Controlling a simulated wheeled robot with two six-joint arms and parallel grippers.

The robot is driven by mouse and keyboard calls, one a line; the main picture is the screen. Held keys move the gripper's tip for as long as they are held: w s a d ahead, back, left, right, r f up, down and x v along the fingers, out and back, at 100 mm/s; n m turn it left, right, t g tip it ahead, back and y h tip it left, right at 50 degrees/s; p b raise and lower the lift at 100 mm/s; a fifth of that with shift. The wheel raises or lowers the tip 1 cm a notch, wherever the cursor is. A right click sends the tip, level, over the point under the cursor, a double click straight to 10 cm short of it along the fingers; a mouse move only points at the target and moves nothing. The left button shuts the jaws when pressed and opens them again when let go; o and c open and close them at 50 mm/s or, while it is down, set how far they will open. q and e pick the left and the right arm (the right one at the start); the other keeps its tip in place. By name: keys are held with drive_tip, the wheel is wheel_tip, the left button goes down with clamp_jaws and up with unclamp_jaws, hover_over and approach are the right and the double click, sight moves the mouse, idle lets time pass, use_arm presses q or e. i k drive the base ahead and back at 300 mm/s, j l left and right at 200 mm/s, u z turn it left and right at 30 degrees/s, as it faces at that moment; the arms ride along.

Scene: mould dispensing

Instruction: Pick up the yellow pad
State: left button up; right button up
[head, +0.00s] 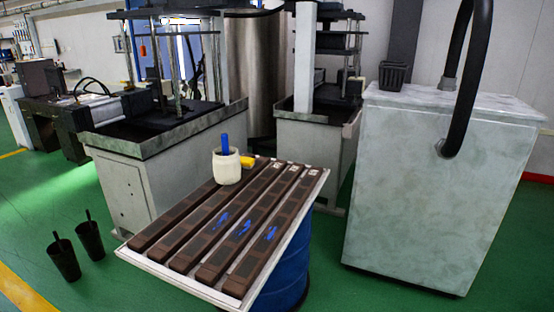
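A small yellow block (247,162), which looks like the yellow pad, lies at the far left part of the board, just right of a white cup (227,171). It sits close to the cup; I cannot tell whether the two touch. The cup stands upright with a blue handle (225,144) sticking out of its top. The white-edged board (157,267) carries several long brown mould bars (245,228), some with blue marks. Neither of my grippers shows in the head view.
The board rests on a blue barrel (288,275). A tall grey-white cabinet (440,190) with a thick black hose (470,90) and a black bin (394,75) stands right. Machines (150,170) stand behind. Two black cups (65,260) are on the green floor at left.

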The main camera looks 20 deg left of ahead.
sight(248, 163)
drive_tip(key=i+j+u, duration=0.1)
drive_tip(key=i+j, duration=0.2)
drive_tip(key=i, duration=0.15)
drive_tip(key=i+j+u, duration=0.15)
drive_tip(key=i, duration=0.3)
drive_tip(key=i+j+u, duration=0.1)
drive_tip(key=i+j, duration=0.2)
drive_tip(key=i, duration=0.15)
